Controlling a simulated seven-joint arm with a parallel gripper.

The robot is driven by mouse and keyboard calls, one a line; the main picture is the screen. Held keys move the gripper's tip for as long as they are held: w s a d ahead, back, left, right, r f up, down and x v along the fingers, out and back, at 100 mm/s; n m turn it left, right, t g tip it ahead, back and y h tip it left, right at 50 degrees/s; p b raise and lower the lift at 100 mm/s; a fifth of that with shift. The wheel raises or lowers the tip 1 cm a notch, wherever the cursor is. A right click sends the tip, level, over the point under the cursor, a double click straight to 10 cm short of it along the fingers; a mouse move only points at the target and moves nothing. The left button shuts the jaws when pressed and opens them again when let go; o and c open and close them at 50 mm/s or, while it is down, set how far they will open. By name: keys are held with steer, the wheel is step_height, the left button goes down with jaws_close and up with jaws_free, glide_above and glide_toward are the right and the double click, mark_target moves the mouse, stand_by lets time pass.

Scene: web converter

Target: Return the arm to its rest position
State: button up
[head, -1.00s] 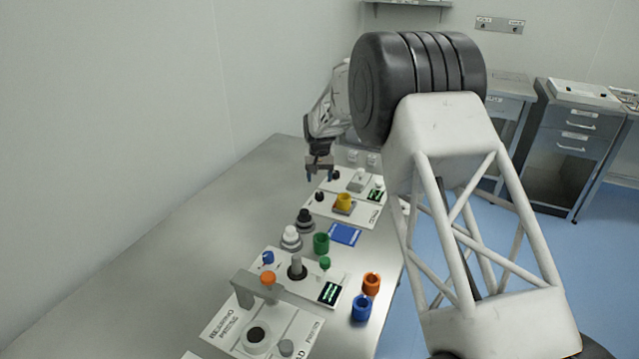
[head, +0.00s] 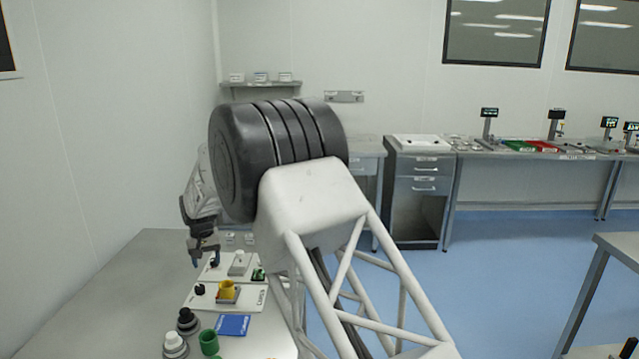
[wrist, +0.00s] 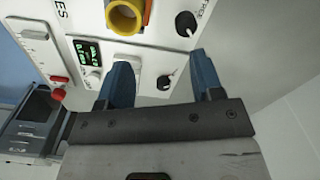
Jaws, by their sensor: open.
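My gripper (head: 207,262) is at the far end of the steel table (head: 110,290) in the head view, at the left of my arm's white lattice link, pointing down. In the wrist view its two blue fingers (wrist: 158,82) stand apart with nothing between them. Beyond the fingertips is a white panel (wrist: 150,60) with a green-lit display, dark knobs and a yellow ring (wrist: 126,16). The gripper is above the panel; whether it touches cannot be told. My arm hides part of the table's right side.
On the table are a blue card (head: 233,325), a green cup (head: 209,343), and a black knob (head: 187,320) beside a white one (head: 174,344). A wall stands close at the left. A drawer cabinet (head: 420,190) and a long bench (head: 540,150) stand at the back.

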steer(key=s+d+r+m, duration=0.1)
steer(key=s+d+r, duration=0.55)
steer(key=d, duration=0.55)
steer(key=s+d+r+m+t, duration=0.1)
steer(key=s+d+r, duration=0.5)
steer(key=d, duration=0.5)
steer(key=s+d+r, duration=0.5)
steer(key=d+r, duration=0.3)
steer(key=d, duration=0.4)
steer(key=s+d+r+m, duration=0.2)
steer(key=s+d, duration=1.1)
steer(key=s, duration=0.5)
steer(key=s+d+f, duration=0.2)
steer(key=s+d, duration=0.1)
steer(key=s, duration=0.5)
steer(key=s+d+f+t, duration=0.1)
steer(key=s+d, duration=0.3)
steer(key=s, duration=0.5)
steer(key=shift+d+f+m, duration=0.15)
steer(key=shift+f+m, duration=0.25)
steer(key=shift+f, duration=0.4)
